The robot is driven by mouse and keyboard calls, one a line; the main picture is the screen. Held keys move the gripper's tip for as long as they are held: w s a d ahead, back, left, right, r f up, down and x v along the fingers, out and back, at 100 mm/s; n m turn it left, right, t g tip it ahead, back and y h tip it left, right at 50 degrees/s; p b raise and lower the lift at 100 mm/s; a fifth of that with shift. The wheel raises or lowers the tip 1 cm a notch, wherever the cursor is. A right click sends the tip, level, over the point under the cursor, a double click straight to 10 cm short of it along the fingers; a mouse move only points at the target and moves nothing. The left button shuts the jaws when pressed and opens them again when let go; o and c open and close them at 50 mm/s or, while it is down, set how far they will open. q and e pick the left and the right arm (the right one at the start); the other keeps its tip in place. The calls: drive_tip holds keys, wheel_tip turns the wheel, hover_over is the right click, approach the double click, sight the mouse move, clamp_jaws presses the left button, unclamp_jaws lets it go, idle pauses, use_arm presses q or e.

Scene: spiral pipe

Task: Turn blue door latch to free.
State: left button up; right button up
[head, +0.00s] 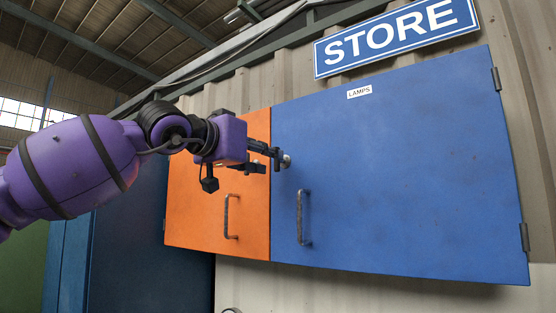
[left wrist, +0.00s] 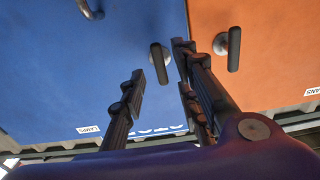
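The blue door (head: 400,160), labelled LAMPS, stands at the right in the head view and looks closed. Its latch (head: 287,160) is a small knob near the door's upper left edge, partly hidden by my left gripper (head: 266,162). In the left wrist view, which is upside down, the latch (left wrist: 160,68) shows as a dark lever on a round base, its long side roughly upright in the picture. My left gripper (left wrist: 160,62) is open, with its fingers on either side of the lever in that picture. I cannot see contact. My right gripper is not in view.
The orange door (head: 190,205) adjoins on the left, with its own dark latch (left wrist: 233,50) close beside my right-hand finger in the wrist view. Pull handles stick out from the blue door (head: 301,217) and the orange door (head: 229,216). A STORE sign (head: 395,38) hangs above.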

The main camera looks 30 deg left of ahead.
sight(279, 162)
use_arm(q)
drive_tip(key=w, duration=0.4)
drive_tip(key=shift+d+f, duration=0.1)
drive_tip(key=shift+w, duration=0.25)
drive_tip(key=shift+c, duration=0.2)
clamp_jaws()
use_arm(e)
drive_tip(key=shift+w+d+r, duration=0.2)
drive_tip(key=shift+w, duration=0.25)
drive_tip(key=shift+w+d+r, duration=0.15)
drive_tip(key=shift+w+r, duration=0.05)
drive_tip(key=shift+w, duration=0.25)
